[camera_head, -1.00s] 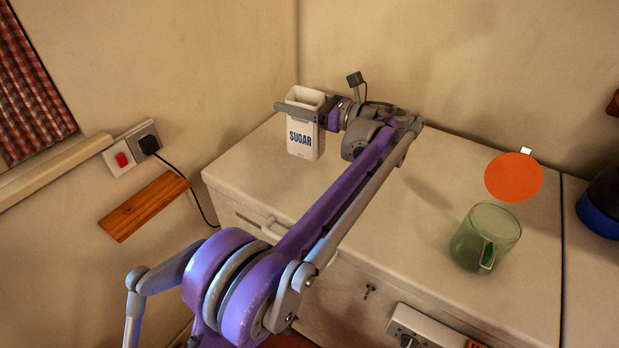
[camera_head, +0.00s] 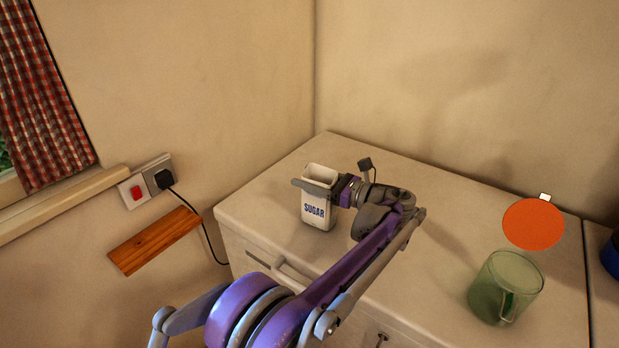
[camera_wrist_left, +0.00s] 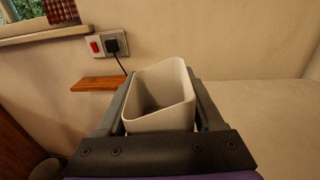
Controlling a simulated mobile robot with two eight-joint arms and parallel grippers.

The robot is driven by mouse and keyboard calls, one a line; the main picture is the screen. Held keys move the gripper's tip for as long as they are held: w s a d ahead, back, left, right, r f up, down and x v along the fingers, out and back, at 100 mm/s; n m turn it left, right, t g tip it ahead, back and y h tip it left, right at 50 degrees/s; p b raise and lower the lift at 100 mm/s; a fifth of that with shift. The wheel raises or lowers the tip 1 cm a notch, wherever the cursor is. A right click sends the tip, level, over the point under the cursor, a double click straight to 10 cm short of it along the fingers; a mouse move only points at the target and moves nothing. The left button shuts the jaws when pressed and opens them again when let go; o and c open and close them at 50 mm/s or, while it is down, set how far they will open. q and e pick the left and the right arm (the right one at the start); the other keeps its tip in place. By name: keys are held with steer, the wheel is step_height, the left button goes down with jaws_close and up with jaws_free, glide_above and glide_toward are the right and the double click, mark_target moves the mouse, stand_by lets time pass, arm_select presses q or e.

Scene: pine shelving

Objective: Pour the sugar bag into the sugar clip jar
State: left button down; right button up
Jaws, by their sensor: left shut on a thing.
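The sugar bag (camera_head: 319,213) is a white, open-topped packet marked SUGAR, held nearly upright above or at the left part of the counter. I cannot tell whether its base touches the counter. My left gripper (camera_head: 318,187) is shut on it near the top, with a finger along its side. In the left wrist view the bag's (camera_wrist_left: 160,105) open mouth sits between the fingers; its inner walls show but no sugar is visible. The sugar clip jar (camera_head: 506,288) is green glass with a clip in front, standing at the right. An orange round lid (camera_head: 533,224) stands open behind it. My right gripper is not in view.
The pale counter (camera_head: 440,205) is clear between the bag and the jar. Walls stand behind and left. A socket with a plug (camera_head: 160,179) and cord, and a small wooden ledge (camera_head: 155,240), are on the left wall. A blue object (camera_head: 612,255) is at the right edge.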

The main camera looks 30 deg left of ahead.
arm_select(q)
steer(key=shift+f, duration=0.2)
jaws_free()
